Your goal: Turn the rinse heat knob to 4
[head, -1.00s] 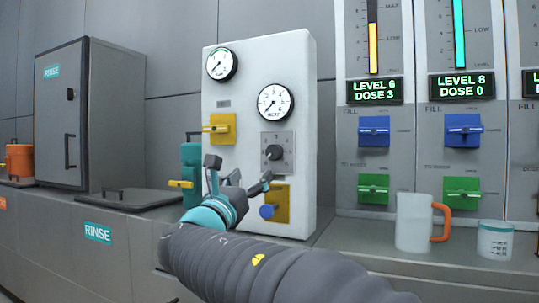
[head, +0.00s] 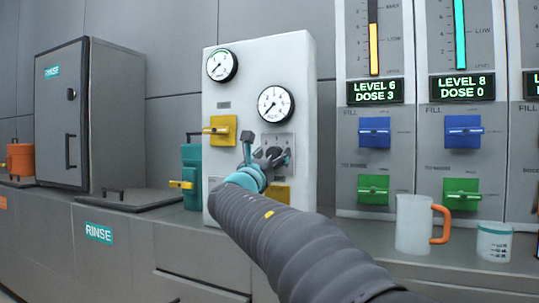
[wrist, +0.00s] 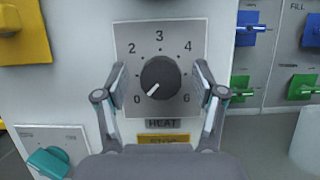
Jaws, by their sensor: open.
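The heat knob (wrist: 160,79) is a dark round dial on a grey plate (wrist: 190,32) labelled HEAT. Its white pointer mark faces lower left, toward the 0. The numbers 0, 2, 3, 4 and 6 show around it; my fingers hide where 1 and 5 would be. My gripper (wrist: 160,82) is open, with one finger on each side of the knob and a visible gap on both sides. In the head view my gripper (head: 267,153) is in front of the plate and partly hides the knob.
Two gauges (head: 276,103) sit above on the white panel (head: 260,60). A yellow valve (head: 220,130) is left of the plate; another yellow plate (head: 282,194) is below, partly behind my arm. A clear mug (head: 413,224) and a small cup (head: 494,242) stand on the right counter.

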